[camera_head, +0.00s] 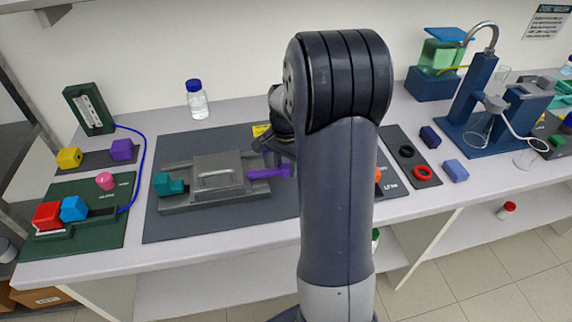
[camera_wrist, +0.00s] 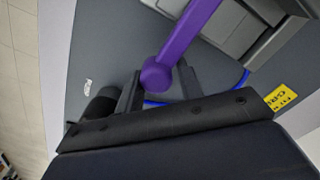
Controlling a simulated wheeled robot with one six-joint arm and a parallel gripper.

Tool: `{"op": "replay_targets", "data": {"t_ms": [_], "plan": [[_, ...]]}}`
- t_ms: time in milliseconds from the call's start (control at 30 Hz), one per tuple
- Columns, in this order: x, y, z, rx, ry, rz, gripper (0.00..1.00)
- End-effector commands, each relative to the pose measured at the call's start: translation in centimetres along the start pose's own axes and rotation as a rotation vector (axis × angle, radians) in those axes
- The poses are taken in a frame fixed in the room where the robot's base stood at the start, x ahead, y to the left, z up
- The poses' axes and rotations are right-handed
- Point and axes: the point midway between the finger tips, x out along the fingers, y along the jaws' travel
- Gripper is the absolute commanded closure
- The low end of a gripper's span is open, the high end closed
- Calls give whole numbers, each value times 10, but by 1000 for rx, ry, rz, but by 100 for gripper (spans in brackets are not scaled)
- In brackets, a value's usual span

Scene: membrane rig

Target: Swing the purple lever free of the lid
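The purple lever (camera_head: 266,173) sticks out to the right from the grey lid (camera_head: 205,165) of the rig in the head view. In the wrist view the lever (camera_wrist: 188,35) runs down from the upper right to a round purple end knob (camera_wrist: 157,76). My gripper (camera_wrist: 160,88) has its two dark fingers on either side of this knob, with small gaps seeming to show, so it looks open around the knob. In the head view my arm hides most of the gripper. A teal block-like part (camera_head: 168,184) sits at the rig's left end.
The rig stands on a dark grey mat (camera_head: 180,226). A green board (camera_head: 95,240) with red and blue blocks lies to the left, with a blue cord (camera_head: 139,165) beside it. A capped bottle (camera_head: 197,101) stands behind. A blue stand (camera_head: 480,90) is at the right.

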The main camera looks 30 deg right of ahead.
Motion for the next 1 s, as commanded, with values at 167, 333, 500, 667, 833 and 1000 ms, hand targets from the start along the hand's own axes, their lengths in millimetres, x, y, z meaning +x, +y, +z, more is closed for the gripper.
{"op": "replay_targets", "data": {"t_ms": [167, 333, 500, 667, 833, 1000], "plan": [[0, 0, 0, -1, -1, 1, 85], [0, 0, 0, -1, -1, 2, 99], [0, 1, 1, -2, -3, 3, 100], [0, 2, 2, 16, -4, 4, 100], [1, 6, 7, 80, -5, 5, 100], [1, 12, 15, 196, -6, 7, 100]]}}
